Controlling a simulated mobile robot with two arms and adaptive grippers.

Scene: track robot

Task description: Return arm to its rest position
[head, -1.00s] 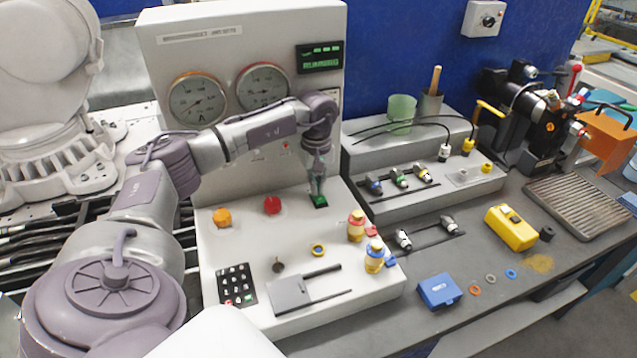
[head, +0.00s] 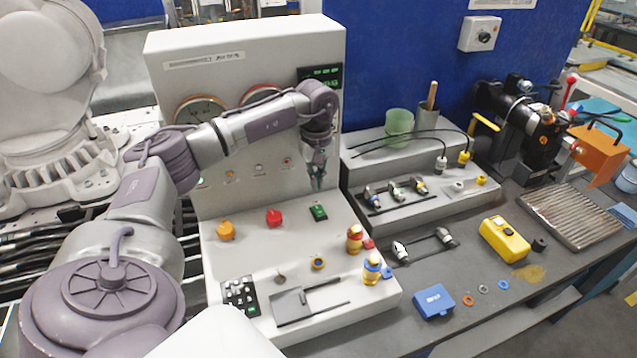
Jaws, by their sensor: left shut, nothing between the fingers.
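My left gripper (head: 318,178) is shut and empty. It points down in front of the panel's upright face, above the green button (head: 318,212) on the sloped part of the control panel (head: 240,60). A gap shows between the fingertips and the green button. My left arm (head: 265,122) reaches in from the left and covers the lower parts of the two round gauges (head: 198,108). My right gripper is not in view.
A stepped grey block (head: 440,200) with cables and a green cup (head: 399,127) stands right. A blue box (head: 434,301) and yellow case (head: 504,240) lie on the bench.

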